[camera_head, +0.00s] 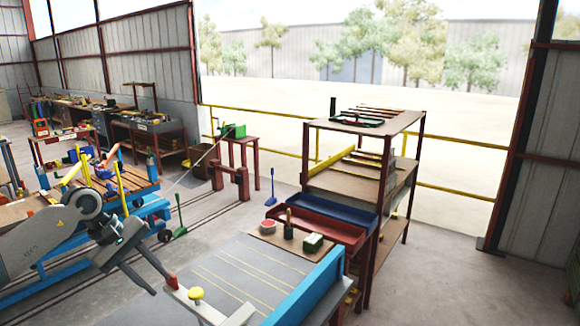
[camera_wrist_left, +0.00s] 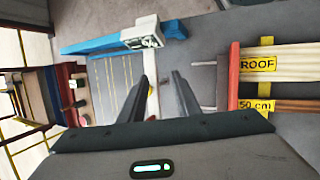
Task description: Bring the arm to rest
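My left arm comes in from the left in the head view, with its grey links bent down toward the near end of a grey work table (camera_head: 235,270). My left gripper (camera_head: 162,284) is over the near left side of that table, beside a yellow knob (camera_head: 196,293). Whether the fingertips touch anything below cannot be told. My right gripper is in neither view.
A blue rail (camera_head: 303,293) runs along the table's right side. A board with small items (camera_head: 290,238) and red and blue trays (camera_head: 335,218) lie beyond. A shelf rack (camera_head: 365,125) stands behind. Labelled timber (camera_wrist_left: 280,63) lies right in the wrist view. Floor at right is clear.

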